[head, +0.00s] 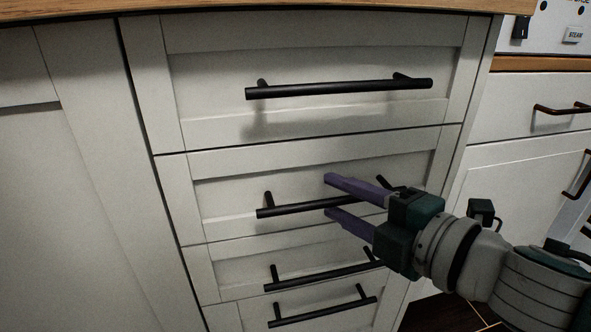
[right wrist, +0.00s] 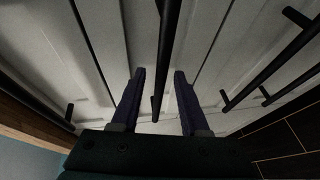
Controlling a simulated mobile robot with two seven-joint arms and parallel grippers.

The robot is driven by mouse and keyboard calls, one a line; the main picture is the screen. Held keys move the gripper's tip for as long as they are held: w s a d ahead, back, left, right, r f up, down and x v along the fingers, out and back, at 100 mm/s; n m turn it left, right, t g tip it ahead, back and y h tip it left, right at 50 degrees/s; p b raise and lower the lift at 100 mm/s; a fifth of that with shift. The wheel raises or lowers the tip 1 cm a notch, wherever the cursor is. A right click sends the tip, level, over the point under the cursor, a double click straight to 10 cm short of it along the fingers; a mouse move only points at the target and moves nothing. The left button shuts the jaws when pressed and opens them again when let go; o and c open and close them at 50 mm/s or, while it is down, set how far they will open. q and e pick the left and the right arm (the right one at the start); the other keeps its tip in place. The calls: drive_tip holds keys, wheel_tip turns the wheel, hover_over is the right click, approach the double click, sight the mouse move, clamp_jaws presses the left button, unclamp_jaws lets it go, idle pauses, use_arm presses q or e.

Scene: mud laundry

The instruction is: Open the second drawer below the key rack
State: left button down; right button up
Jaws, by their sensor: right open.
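The second drawer (head: 235,190) of a white stack has a long black bar handle (head: 295,208) and looks shut, flush with its neighbours. My right gripper (head: 327,195) is open, its two purple fingers one above and one below this handle in the head view. In the right wrist view the bar (right wrist: 160,75) runs between the fingers of my right gripper (right wrist: 160,74), with gaps on both sides. Nothing is gripped. The gripper hides the handle's right part in the head view. The key rack and my left gripper are out of view.
The top drawer's handle (head: 340,88) is above; the third (head: 325,278) and fourth (head: 322,312) handles lie close below. A wooden countertop (head: 300,6) overhangs the stack. At right stands another white cabinet (head: 520,160) with handles.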

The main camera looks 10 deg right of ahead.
clamp_jaws()
idle(0.4)
idle(1.1)
